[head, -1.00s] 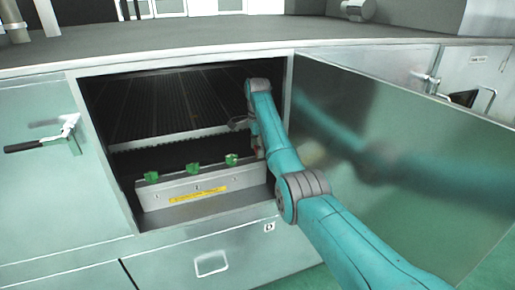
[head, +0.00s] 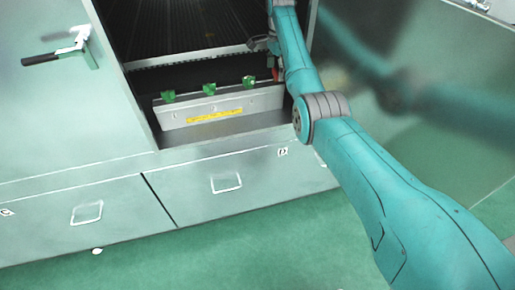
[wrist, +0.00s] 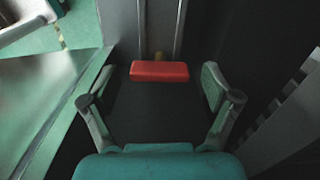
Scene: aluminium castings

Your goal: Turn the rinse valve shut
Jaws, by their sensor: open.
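A red bar-shaped handle (wrist: 159,71), which looks like the rinse valve's, lies crosswise at the upper middle of the wrist view. A brass-coloured stem shows just behind it. My gripper (wrist: 157,86) is open and empty, with one finger to each side of the bar and a gap to both. In the head view, my gripper (head: 264,46) is inside the open cabinet at its right side. Only a small red patch (head: 277,73) shows there beside my arm. The rest of the valve is hidden by my arm.
A metal box (head: 220,107) with a yellow label and green knobs (head: 209,89) stands in the cabinet, left of my gripper. The open door (head: 400,110) stands to the right of my arm. Closed drawers (head: 226,182) lie below, above clear green floor.

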